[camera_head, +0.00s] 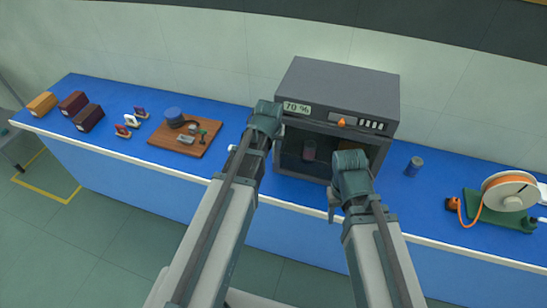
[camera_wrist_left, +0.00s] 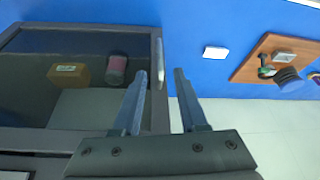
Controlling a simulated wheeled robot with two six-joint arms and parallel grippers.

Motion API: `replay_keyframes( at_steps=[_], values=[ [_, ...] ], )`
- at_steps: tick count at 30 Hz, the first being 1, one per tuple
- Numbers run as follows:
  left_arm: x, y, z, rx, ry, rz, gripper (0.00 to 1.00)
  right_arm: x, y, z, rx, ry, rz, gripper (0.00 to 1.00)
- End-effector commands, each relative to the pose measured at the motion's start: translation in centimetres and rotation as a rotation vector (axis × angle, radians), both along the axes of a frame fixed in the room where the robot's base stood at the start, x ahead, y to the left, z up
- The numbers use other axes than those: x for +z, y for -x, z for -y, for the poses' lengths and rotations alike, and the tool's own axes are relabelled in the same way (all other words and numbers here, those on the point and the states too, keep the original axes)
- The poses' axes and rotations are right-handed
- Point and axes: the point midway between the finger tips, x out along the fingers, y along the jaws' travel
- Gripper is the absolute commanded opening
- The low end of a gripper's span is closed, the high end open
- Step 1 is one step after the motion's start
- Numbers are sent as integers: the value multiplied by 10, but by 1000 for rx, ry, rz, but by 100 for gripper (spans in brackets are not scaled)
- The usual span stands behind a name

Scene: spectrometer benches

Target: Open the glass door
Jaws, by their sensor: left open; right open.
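The glass door (camera_head: 318,152) is the dark pane on the front of a grey cabinet (camera_head: 345,82) with a "70 %" display; it looks closed. In the left wrist view the glass door (camera_wrist_left: 40,95) fills the left side, with a pale bar handle (camera_wrist_left: 159,65) along its right edge. My left gripper (camera_wrist_left: 161,73) is open, and the handle appears between its fingertips; I see no grip on it. In the head view its fingers are hidden behind my arm. My right gripper (camera_head: 333,205) is open in front of the cabinet's lower right, partly hidden by my wrist.
Behind the glass are a reddish can (camera_wrist_left: 117,68) and a brown box (camera_wrist_left: 68,73). A wooden board (camera_head: 185,138) with small items lies left. A small white item (camera_wrist_left: 215,52) lies near the handle.

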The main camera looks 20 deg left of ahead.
Motion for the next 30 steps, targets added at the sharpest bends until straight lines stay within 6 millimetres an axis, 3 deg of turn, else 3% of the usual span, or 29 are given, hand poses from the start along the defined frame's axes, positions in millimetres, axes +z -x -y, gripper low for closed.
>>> replay_keyframes(
  at_steps=[1, 15, 20, 29, 30],
  values=[
    [-15, -5, -1, 0, 0, 0, 42, -15, 0, 0, 1, 0, 0, 50],
    [-80, -31, -5, 1, 0, 0, 42, -80, 0, 0, 14, 2, -1, 50],
    [-90, -36, -6, 1, 0, 0, 42, -90, 0, 0, 13, 3, 0, 50],
    [-89, -37, -6, 0, 0, 0, 42, -89, 0, 0, 13, 3, 0, 50],
    [-89, -37, -6, 0, 0, 0, 37, -89, 0, 0, 13, 3, 0, 50]
  ],
)
